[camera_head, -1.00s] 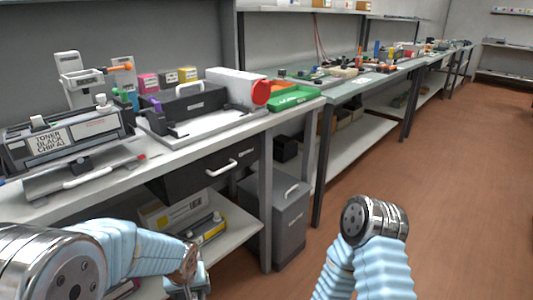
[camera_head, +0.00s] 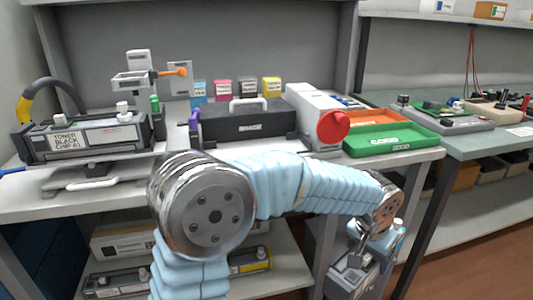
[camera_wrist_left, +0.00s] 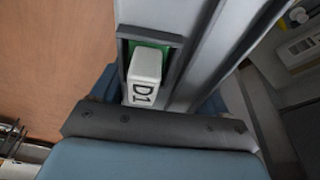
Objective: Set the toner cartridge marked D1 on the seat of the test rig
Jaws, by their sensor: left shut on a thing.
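In the left wrist view, a grey toner cartridge (camera_wrist_left: 193,45) carries a white tab (camera_wrist_left: 145,78) marked D1, in front of a green patch. My left gripper (camera_head: 373,240) is shut on this cartridge. In the head view it hangs low at the right, in front of the bench. On the bench, a grey device at the left holds a part labelled "TONER BLACK CHIP A1" (camera_head: 85,138). A black cradle-like unit (camera_head: 247,123) with a handle stands right of it. I cannot tell which is the test rig. My right gripper is out of view.
A white machine with a red cap (camera_head: 333,127), an orange tray (camera_head: 368,120) and a green tray (camera_head: 392,139) stand toward the bench's right end. Small coloured boxes (camera_head: 223,90) line the back. My left forearm crosses the bench's front edge.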

